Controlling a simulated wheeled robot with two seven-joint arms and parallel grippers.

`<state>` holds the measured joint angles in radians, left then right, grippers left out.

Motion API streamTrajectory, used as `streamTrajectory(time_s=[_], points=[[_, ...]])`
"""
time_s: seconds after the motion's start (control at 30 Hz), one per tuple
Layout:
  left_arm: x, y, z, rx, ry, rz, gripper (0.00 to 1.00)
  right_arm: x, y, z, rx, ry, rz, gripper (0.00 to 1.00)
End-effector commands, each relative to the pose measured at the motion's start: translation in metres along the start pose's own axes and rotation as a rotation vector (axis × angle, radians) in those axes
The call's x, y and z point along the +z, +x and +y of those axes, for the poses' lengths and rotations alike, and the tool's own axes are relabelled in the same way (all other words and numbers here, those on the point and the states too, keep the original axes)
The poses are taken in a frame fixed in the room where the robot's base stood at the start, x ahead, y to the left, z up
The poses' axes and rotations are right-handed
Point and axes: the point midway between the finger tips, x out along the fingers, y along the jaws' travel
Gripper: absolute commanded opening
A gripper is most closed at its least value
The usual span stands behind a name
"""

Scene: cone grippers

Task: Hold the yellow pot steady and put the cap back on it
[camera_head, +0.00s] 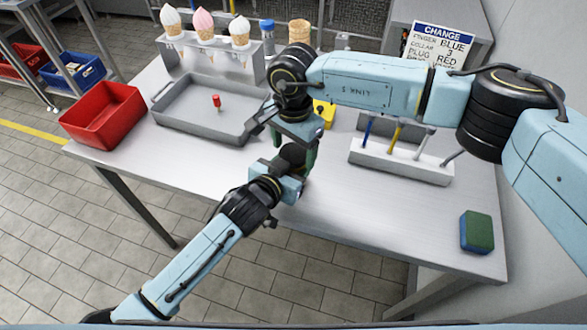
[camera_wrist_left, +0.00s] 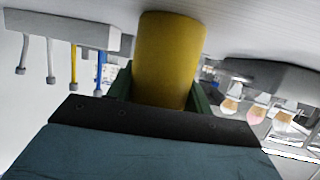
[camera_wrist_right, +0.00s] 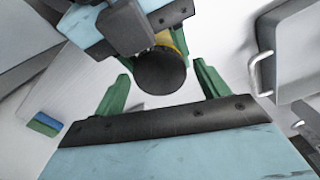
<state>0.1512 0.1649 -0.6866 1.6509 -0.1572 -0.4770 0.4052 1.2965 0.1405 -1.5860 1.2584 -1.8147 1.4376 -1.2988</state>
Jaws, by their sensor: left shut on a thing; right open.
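The yellow pot (camera_wrist_left: 168,60) stands out clearly in the left wrist view, between the green fingers of my left gripper (camera_wrist_left: 160,85), which is shut on it. In the right wrist view a dark round disc (camera_wrist_right: 160,74), which looks like the black cap, covers the pot's near end, with some yellow (camera_wrist_right: 172,38) showing behind it. I cannot tell whether it is fully seated. My right gripper (camera_wrist_right: 161,80) is open, its green fingers on either side of the disc and apart from it. In the head view the arms hide most of the pot.
A grey tray (camera_head: 180,127) with a red peg (camera_head: 216,102) and a red bin (camera_head: 103,115) lie left. A cone stand (camera_head: 215,62) is behind. A tool rack (camera_head: 400,165) and a green-blue sponge (camera_head: 477,232) are right. The front table middle is clear.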

Motion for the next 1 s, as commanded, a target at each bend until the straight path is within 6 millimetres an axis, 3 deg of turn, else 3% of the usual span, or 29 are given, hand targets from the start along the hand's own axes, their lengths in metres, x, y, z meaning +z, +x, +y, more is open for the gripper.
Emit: streamTrajectory(time_s=[0.23, 0.57, 0.77, 1.0], points=[[0.0005, 0.0000, -0.0001, 0.000, 0.000, -0.001, 0.00, 0.0001, 0.0004, 0.0001, 0.000, 0.000, 0.000, 0.73], [0.0005, 0.0000, -0.0001, 0.000, 0.000, -0.001, 0.00, 0.0001, 0.0001, 0.0001, 0.000, 0.000, 0.000, 0.30], [0.0005, 0.0000, -0.0001, 0.000, 0.000, -0.001, 0.00, 0.0000, 0.0001, 0.0001, 0.000, 0.073, 0.000, 0.28], [0.0005, 0.0000, -0.0001, 0.000, 0.000, -0.001, 0.00, 0.0000, 0.0002, 0.0001, 0.000, 0.427, 0.000, 0.28]])
